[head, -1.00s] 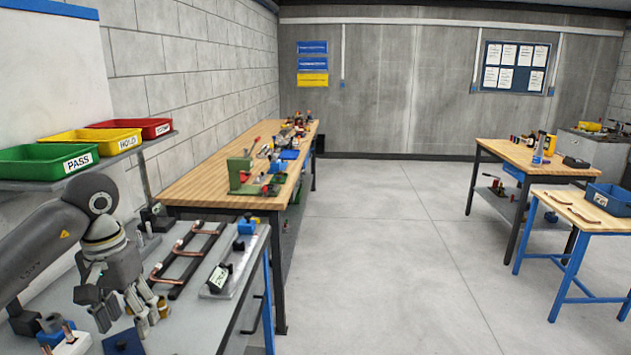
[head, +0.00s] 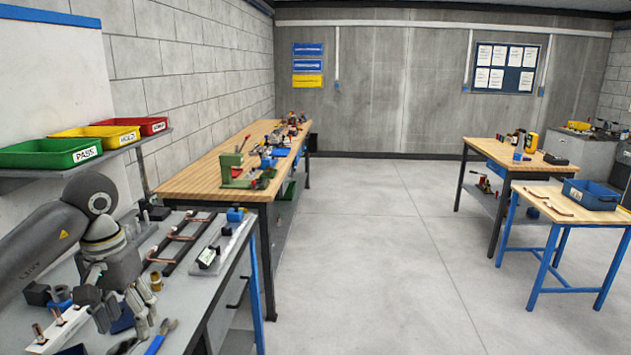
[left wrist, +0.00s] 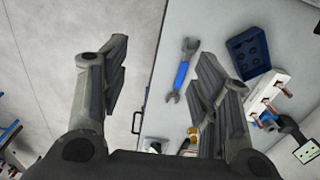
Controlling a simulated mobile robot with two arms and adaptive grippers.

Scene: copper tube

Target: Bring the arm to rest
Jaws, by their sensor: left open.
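My left gripper (head: 128,308) hangs over the grey workbench (head: 200,303) at the lower left of the head view. In the left wrist view its two fingers (left wrist: 160,90) are spread apart with nothing between them. Below them lie the bench top, its edge and the floor. A blue-handled wrench (left wrist: 182,75) lies flat on the bench near one finger, apart from it; it also shows in the head view (head: 160,338). My right gripper is in neither view.
A dark rack with copper tubes (head: 180,240) lies on the bench beyond the gripper. A white block with copper pieces (head: 58,330) stands at the near left. A shelf carries green (head: 45,153), yellow and red bins. The floor (head: 370,230) to the right is clear.

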